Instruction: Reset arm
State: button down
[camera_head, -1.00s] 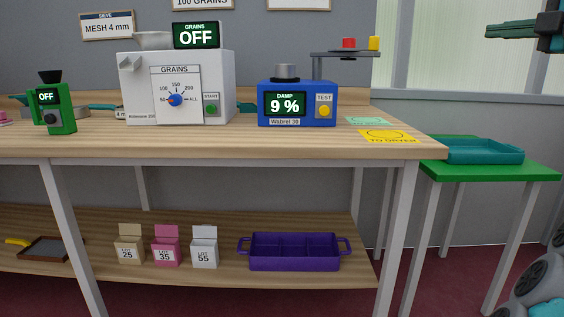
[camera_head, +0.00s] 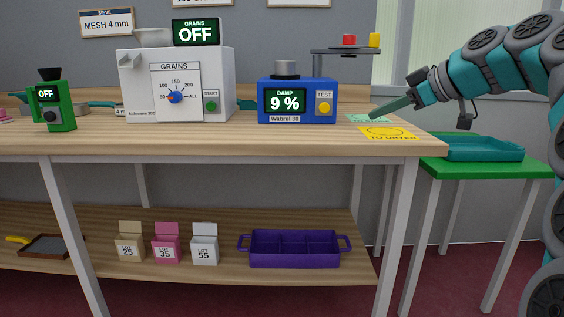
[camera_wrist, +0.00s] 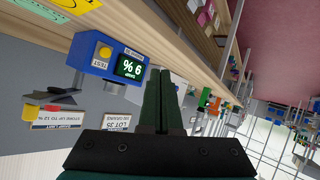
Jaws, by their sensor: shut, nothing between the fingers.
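My arm reaches in from the right in the head view. My gripper (camera_head: 381,115) points left and down, over the right end of the wooden bench (camera_head: 230,146), near the blue damp meter. In the wrist view my gripper (camera_wrist: 163,84) shows two dark green fingers pressed together with nothing between them. The blue damp meter (camera_head: 297,101) reads 9 %. It also shows in the wrist view (camera_wrist: 104,52), turned nearly upside down. Whether the fingertips touch the bench cannot be told.
A white grain counter (camera_head: 137,87) reads OFF. A stand with red and yellow pieces (camera_head: 346,53) is behind the meter. A teal tray (camera_head: 484,149) sits on the green side table (camera_head: 495,168). The lower shelf (camera_head: 215,271) holds lot boxes and a purple tray (camera_head: 293,250).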

jog(key=s+a+f+m+g+h, duration=0.1)
jog(key=s+a+f+m+g, duration=0.1)
jog(key=s+a+f, duration=0.4)
jog(key=s+a+f+m+g+h, duration=0.15)
jog(key=s+f, duration=0.25)
jog(key=f, duration=0.4)
jog(key=s+a+f+m+g, duration=0.2)
jog(key=s+a+f+g, duration=0.1)
jog(key=s+f, duration=0.3)
jog(key=s+d+f+m+g+h, duration=0.2)
jog(key=s+f, duration=0.8)
jog(key=s, duration=0.2)
jog(key=s+d+f+m+g+h, duration=0.2)
jog(key=s+f+m+h, duration=0.1)
jog(key=s+f, duration=0.6)
jog(key=s, duration=0.4)
jog(key=shift+d+f, duration=0.4)
